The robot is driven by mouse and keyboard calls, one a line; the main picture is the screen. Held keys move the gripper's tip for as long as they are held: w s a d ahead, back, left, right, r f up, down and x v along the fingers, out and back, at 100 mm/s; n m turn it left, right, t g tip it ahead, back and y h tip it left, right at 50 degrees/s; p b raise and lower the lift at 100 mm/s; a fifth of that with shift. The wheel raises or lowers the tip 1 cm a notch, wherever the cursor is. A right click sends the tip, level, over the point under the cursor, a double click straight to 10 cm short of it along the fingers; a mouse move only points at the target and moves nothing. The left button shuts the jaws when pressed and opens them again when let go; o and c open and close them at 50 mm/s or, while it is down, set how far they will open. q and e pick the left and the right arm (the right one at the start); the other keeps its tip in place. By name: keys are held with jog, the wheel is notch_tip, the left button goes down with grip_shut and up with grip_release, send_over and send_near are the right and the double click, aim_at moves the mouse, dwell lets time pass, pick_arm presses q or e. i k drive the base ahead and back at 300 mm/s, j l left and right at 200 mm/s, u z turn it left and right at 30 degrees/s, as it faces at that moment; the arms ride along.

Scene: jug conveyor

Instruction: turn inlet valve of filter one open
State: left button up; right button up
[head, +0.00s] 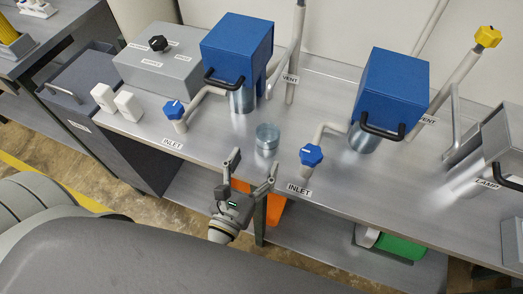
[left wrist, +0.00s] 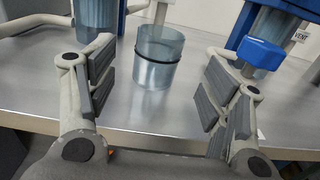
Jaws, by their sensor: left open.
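Two blue inlet valve knobs show in the head view, each on a pale pipe above an INLET label: a left one (head: 174,110) and a right one (head: 311,155). I cannot read which belongs to filter one. My left gripper (head: 252,167) is open and empty at the bench's front edge, left of and below the right knob. In the left wrist view, its spread fingers (left wrist: 157,88) frame a clear jug (left wrist: 157,62) standing beyond them. A blue knob (left wrist: 260,53) sits behind the right finger there. My right gripper is not in view.
The clear jug (head: 267,137) stands on the metal bench (head: 225,133) between the knobs. Two blue filter housings (head: 237,45) (head: 391,90) stand behind. White blocks (head: 115,101) and a grey control box (head: 160,57) are at left. A yellow vent knob (head: 488,36) is at far right.

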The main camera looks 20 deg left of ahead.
aim_at(174, 110)
jog(key=u, duration=1.15)
